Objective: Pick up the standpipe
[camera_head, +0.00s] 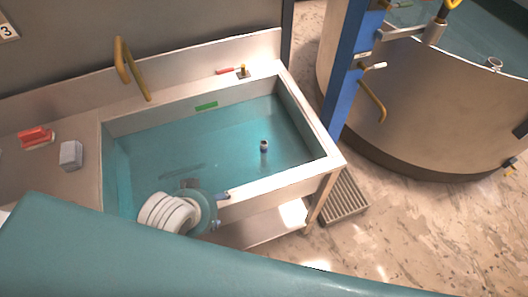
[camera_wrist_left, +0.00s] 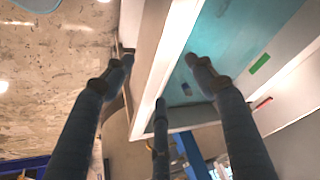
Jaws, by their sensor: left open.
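The standpipe (camera_head: 264,147) is a short, thin upright pipe with a dark top, standing in the right part of the teal sink basin (camera_head: 140,160). A small blue and tan shape in the basin in the left wrist view (camera_wrist_left: 186,89) appears to be it. My left gripper (camera_head: 213,206) is at the sink's front rim, to the left of the standpipe and nearer to me, apart from it. In the left wrist view its fingers (camera_wrist_left: 160,77) are spread and empty, over the front wall of the sink. My right gripper is not in view.
A brass faucet (camera_head: 131,68) rises behind the basin. A red-handled tool (camera_head: 228,71) lies on the back ledge. A red brush (camera_head: 36,137) and a grey block (camera_head: 71,155) lie on the left counter. A blue post (camera_head: 352,70) and a large round chamber (camera_head: 420,100) stand at right.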

